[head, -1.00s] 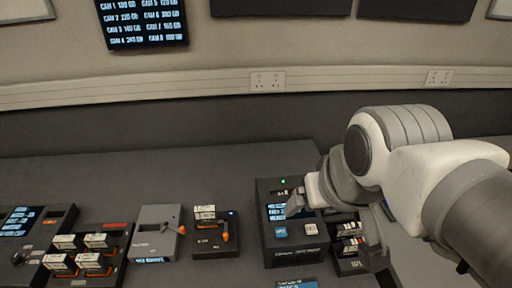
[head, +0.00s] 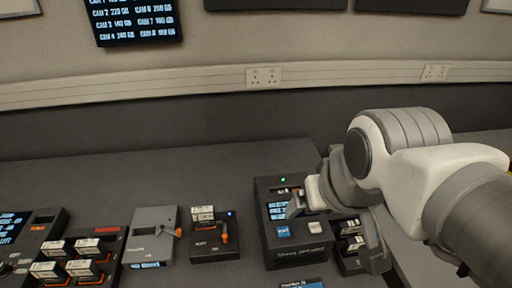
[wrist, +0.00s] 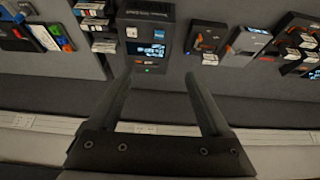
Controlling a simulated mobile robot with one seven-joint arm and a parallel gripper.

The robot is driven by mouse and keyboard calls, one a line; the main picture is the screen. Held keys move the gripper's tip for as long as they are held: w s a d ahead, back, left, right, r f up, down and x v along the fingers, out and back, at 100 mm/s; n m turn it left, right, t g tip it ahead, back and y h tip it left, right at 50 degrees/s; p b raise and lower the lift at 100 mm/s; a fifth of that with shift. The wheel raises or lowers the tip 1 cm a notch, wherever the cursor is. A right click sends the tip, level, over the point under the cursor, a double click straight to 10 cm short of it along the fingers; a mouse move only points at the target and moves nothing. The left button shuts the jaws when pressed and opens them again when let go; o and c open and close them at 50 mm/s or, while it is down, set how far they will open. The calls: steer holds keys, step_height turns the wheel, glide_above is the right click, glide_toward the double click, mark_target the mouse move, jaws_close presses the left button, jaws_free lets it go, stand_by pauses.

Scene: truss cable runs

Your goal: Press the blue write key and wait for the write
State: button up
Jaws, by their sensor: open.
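The black writer box (head: 289,258) stands on the desk with a small lit screen, a green light on its back edge and two keys on top. Its blue write key (head: 283,231) is at the left and a white key (head: 315,227) is beside it. My gripper (wrist: 157,80) is open and empty, its fingers apart. In the head view one finger overlaps the box's screen, and the other is to the right of the box. In the wrist view the blue key (wrist: 131,32) and white key (wrist: 159,33) show beyond the fingertips, apart from them.
A card rack (head: 349,243) stands close to the right of the box. To the left are a small black reader (head: 214,246), a grey lever unit (head: 148,248) and a tray of several cards (head: 65,268). A wall screen (head: 133,20) lists cameras. The desk behind is clear.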

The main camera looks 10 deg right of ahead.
steer(key=shift+s+d+r, duration=0.1)
steer(key=shift+c, duration=0.6)
jaws_close()
stand_by(1.0)
